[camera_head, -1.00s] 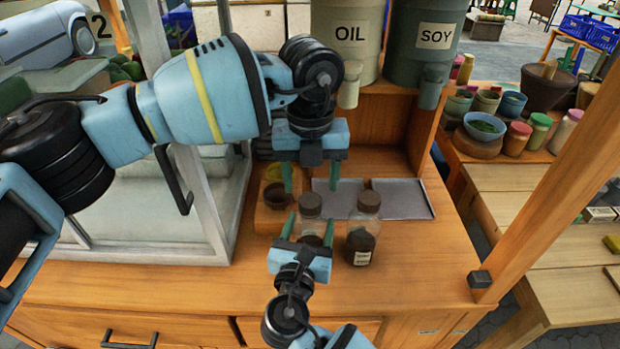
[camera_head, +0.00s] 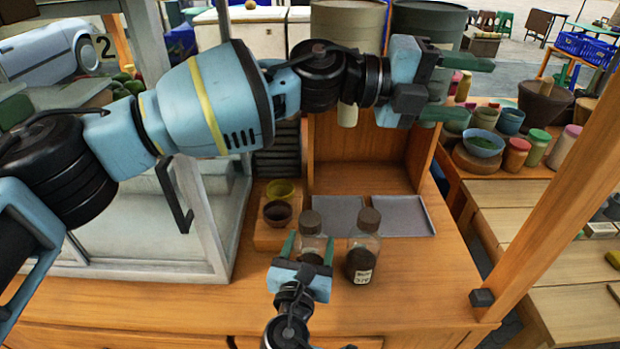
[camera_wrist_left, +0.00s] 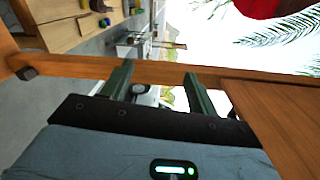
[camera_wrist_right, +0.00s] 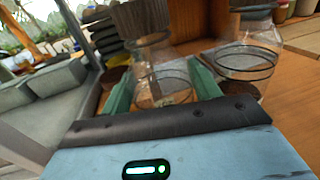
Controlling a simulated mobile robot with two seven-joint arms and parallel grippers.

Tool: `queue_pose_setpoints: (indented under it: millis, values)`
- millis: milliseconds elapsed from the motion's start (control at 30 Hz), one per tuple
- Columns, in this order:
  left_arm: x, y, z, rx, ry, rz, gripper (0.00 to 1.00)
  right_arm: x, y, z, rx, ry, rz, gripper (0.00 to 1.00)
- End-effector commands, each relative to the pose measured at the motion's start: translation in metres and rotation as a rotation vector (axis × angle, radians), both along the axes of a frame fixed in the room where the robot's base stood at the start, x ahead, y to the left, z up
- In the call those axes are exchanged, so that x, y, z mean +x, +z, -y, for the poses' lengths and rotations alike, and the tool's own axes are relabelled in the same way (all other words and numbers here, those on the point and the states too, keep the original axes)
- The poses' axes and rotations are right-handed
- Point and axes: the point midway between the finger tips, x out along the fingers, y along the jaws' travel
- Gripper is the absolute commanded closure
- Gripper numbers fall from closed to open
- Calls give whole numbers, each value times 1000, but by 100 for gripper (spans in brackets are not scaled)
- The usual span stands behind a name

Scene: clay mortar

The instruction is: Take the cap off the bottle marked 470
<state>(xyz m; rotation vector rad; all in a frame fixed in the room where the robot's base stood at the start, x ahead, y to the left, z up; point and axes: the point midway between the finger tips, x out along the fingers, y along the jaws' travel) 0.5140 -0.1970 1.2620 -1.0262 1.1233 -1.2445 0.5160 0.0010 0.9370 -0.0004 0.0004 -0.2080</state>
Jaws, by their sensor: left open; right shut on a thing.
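Two clear glass bottles with dark contents and brown caps stand side by side on the wooden counter. My right gripper (camera_head: 309,244) is shut on the left bottle (camera_head: 310,222), around its body; its cap (camera_head: 310,217) is on. This bottle also shows between the fingers in the right wrist view (camera_wrist_right: 157,72). The right bottle (camera_head: 364,246) stands free, capped, with a small white label too small to read surely; it also shows in the right wrist view (camera_wrist_right: 246,62). The held bottle's label is not legible. My left gripper (camera_head: 470,90) is open and empty, raised at upper right, fingers pointing right.
Grey trays (camera_head: 403,216) lie behind the bottles. Small bowls (camera_head: 278,212) stand on a wooden block to their left, beside a glass case (camera_head: 150,235). A wooden post (camera_head: 545,170) rises at right. The counter right of the bottles is clear.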

Motion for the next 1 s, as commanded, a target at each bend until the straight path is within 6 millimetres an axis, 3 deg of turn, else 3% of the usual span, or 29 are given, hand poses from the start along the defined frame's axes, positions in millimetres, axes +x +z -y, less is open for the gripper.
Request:
queue_pose_setpoints:
  millis: [200, 333, 467, 733, 867, 1000]
  values:
    - [46, 38, -4, -184, 253, -29, 41, 0, 0, 0, 0, 0, 0, 100]
    - [77, 46, -15, -226, 428, -60, 41, 0, 0, 0, 0, 0, 0, 100]
    - [105, 42, -30, -212, 605, -105, 41, 0, 0, 0, 0, 0, 0, 100]
    - [143, -2, -66, -8, 920, -223, 41, 0, 0, 0, 0, 0, 0, 100]
    - [145, -34, -83, 166, 1019, -291, 41, 0, 0, 0, 0, 0, 0, 100]
    - [134, -70, -102, 394, 1074, -366, 41, 0, 0, 0, 0, 0, 0, 100]
